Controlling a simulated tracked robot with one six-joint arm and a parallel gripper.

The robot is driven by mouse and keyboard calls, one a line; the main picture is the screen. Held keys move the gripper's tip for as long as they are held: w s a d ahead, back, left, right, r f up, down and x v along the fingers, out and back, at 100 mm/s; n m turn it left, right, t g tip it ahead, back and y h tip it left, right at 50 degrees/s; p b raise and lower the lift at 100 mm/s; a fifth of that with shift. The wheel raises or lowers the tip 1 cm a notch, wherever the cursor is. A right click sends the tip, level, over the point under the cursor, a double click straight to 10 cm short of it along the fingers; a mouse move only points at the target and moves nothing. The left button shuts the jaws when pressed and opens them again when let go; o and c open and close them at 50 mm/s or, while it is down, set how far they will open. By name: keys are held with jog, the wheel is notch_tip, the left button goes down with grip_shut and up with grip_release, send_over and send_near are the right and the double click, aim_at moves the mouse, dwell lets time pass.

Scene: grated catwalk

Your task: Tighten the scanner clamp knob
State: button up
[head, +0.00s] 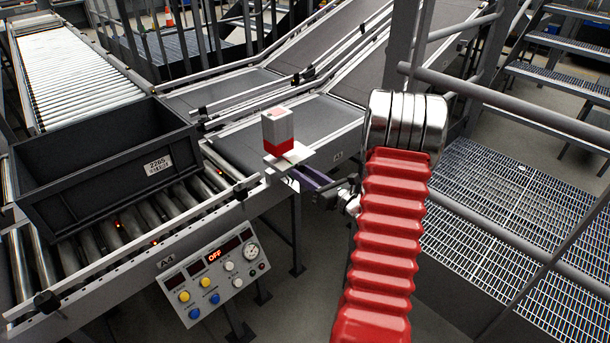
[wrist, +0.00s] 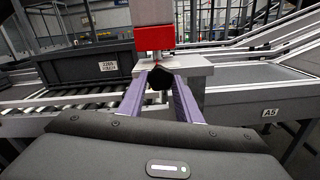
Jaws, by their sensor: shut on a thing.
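The scanner (head: 278,128) is a grey-white box with a red lower part, standing on a pale bracket (head: 290,158) at the conveyor edge. In the wrist view, the scanner's red part (wrist: 155,38) is above the bracket plate (wrist: 195,68). The dark clamp knob (wrist: 158,82) sits in front of the bracket, between the purple fingers of my gripper (wrist: 160,75). My gripper is shut on the knob. In the head view, the purple fingers (head: 308,178) reach to the bracket from the right, and the knob cannot be made out there.
A black crate (head: 105,165) stands on the roller conveyor at left. A control panel (head: 213,275) reading OFF hangs below it. Belt conveyors (head: 230,92) run behind the scanner. Grey railings (head: 520,112) and a grated walkway (head: 500,190) are at right.

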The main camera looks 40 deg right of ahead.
jog(key=n, duration=0.5)
jog(key=shift+n, duration=0.3)
jog(key=shift+a+f+n, duration=0.1)
jog(key=shift+n, duration=3.7)
jog(key=shift+f+n, duration=0.1)
jog(key=shift+n, duration=3.7)
jog(key=shift+s, duration=0.1)
jog(key=o, duration=1.1)
jog(key=shift+r, duration=0.15)
jog(key=shift+c, duration=0.2)
